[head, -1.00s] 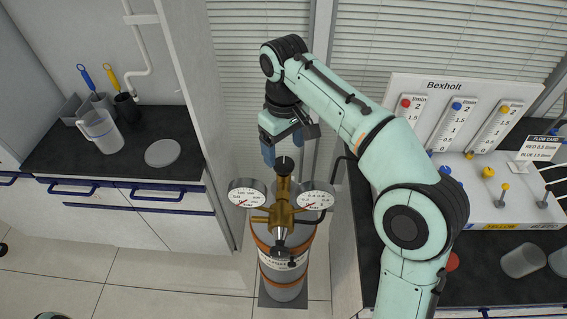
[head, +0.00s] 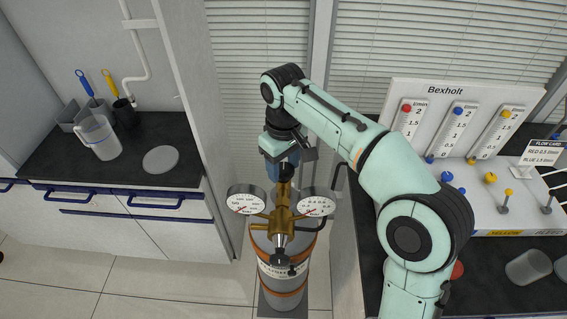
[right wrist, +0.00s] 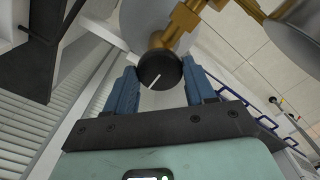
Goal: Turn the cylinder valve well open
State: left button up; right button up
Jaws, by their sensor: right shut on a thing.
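The grey gas cylinder (head: 262,243) with orange bands stands upright on the floor in the head view. A brass regulator (head: 283,212) with a left gauge (head: 246,199) and a right gauge (head: 316,202) sits at its top. The cylinder valve has a round black knob (head: 286,172); in the right wrist view the knob (right wrist: 158,70) shows a white line on its face. My right gripper (head: 284,170) is shut on this knob, with its blue fingers on either side (right wrist: 160,80). The fingers partly hide the knob in the head view. My left gripper is out of view.
A flowmeter panel (head: 440,95) marked Bexholt stands on the dark bench at right, beside my right arm. Floor in front of the cylinder is clear.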

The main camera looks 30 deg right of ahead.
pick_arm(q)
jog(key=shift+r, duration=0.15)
pick_arm(e)
jog(key=n+p, duration=0.3)
jog(key=n, duration=0.1)
jog(key=shift+r, duration=0.15)
jog(key=n+p, duration=0.2)
jog(key=n, duration=0.3)
jog(key=shift+n+p, duration=0.35)
jog(key=shift+n, duration=0.05)
jog(key=n+p, duration=0.2)
jog(key=n, duration=0.4)
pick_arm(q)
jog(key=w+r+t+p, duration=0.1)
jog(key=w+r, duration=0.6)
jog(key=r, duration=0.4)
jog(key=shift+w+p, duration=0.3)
pick_arm(e)
jog(key=n, duration=0.5)
jog(key=shift+n, duration=0.4)
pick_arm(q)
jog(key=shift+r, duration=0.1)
pick_arm(e)
jog(key=o, duration=1)
